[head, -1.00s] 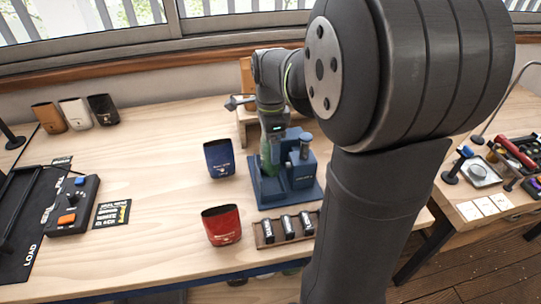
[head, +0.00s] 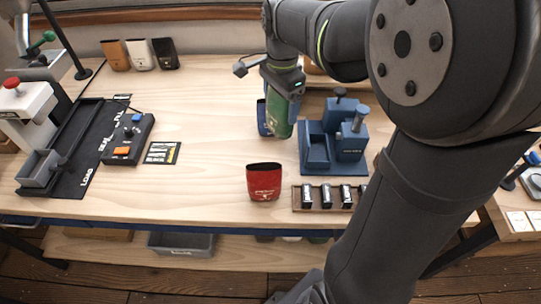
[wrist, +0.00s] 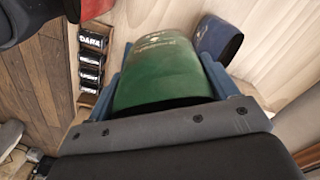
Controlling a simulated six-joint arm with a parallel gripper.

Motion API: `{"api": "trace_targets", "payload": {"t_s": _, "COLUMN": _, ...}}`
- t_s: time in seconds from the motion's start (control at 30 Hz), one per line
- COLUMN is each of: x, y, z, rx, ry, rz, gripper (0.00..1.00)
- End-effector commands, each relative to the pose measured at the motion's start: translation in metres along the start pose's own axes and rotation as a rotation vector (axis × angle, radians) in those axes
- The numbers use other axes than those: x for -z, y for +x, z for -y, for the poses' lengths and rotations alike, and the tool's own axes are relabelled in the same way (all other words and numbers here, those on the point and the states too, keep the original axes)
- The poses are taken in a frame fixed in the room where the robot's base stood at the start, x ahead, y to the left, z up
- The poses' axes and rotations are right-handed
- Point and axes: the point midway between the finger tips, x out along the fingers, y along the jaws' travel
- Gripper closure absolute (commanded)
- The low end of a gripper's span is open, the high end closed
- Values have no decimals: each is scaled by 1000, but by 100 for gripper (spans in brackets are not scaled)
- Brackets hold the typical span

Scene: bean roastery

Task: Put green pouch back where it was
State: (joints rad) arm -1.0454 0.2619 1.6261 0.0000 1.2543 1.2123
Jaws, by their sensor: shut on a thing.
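The green pouch (head: 280,116) hangs upright in my gripper (head: 284,88), which is shut on its upper part. In the head view the pouch is in front of the blue pouch (head: 262,118) and partly hides it. In the wrist view the green pouch (wrist: 162,62) fills the middle between my fingers, and the blue pouch (wrist: 216,40) is just beyond it. I cannot tell how far the green pouch's bottom is above the table. The blue station (head: 336,145) stands to the right of the pouch, its front-left bay empty.
The red pouch (head: 264,181) stands nearer the front. A wooden rack (head: 325,196) of dark labelled canisters lies to its right. Brown, white and black pouches (head: 139,54) stand at the back left. A control box (head: 128,139) and black mat are at left.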

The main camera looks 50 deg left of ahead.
Motion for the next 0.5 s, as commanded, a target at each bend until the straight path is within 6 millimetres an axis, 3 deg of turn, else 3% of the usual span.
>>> {"api": "trace_targets", "payload": {"t_s": 0.1, "x": -21, "y": 12, "z": 6, "rx": -1, "ry": -108, "rz": 0, "gripper": 57}}
{"api": "trace_targets", "payload": {"t_s": 0.2, "x": -29, "y": 21, "z": 8, "rx": -2, "ry": -155, "rz": 1, "gripper": 57}}
{"api": "trace_targets", "payload": {"t_s": 0.5, "x": -31, "y": 72, "z": 8, "rx": -3, "ry": -169, "rz": 1, "gripper": 57}}
